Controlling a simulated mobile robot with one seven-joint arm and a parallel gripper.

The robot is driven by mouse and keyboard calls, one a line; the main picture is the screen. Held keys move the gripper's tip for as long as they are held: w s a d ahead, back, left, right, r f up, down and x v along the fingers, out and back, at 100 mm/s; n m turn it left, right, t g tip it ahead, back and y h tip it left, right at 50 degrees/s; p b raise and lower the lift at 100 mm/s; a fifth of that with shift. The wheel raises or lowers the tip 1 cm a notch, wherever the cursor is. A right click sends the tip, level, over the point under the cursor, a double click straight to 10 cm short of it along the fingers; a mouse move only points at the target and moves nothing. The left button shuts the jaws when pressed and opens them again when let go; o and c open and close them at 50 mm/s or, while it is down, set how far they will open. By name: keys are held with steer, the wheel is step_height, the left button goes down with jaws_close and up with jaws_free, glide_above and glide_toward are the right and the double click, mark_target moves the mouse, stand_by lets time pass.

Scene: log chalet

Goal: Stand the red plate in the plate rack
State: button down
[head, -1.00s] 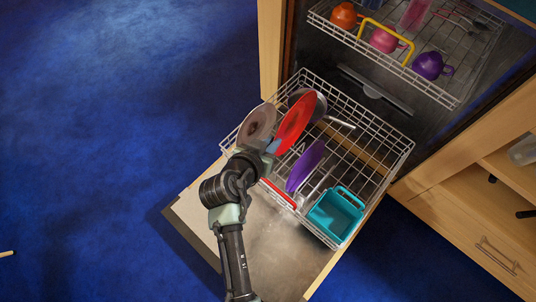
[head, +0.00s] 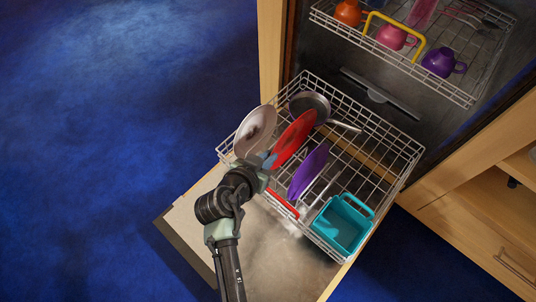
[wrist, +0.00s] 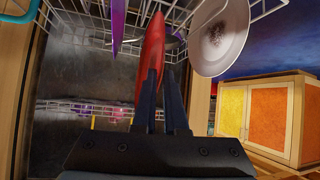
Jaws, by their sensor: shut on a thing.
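The red plate (head: 292,140) stands on edge, tilted, over the left part of the lower wire rack (head: 398,165), which I take as the plate rack. My gripper (head: 268,163) is shut on the near edge of the red plate. In the wrist view the red plate (wrist: 153,45) shows at the fingers of my gripper (wrist: 162,75). A pale plate (head: 256,130) stands on its left and a purple plate (head: 308,172) on its right, both upright. Whether the red plate's lower edge touches the wires is hidden.
A pan (head: 310,103) lies behind the red plate. A teal basket (head: 342,222) is at the rack's front right. The upper rack (head: 455,92) holds several cups. The open door (head: 280,250) lies below the lower rack.

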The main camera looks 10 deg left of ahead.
step_height(320, 180, down, 10)
steer(key=b, duration=0.7)
steer(key=shift+r+b, duration=0.2)
steer(key=shift+b, duration=0.1)
steer(key=c, duration=0.9)
jaws_free()
steer(key=shift+p+v, duration=3.15)
steer(key=shift+v, duration=3.35)
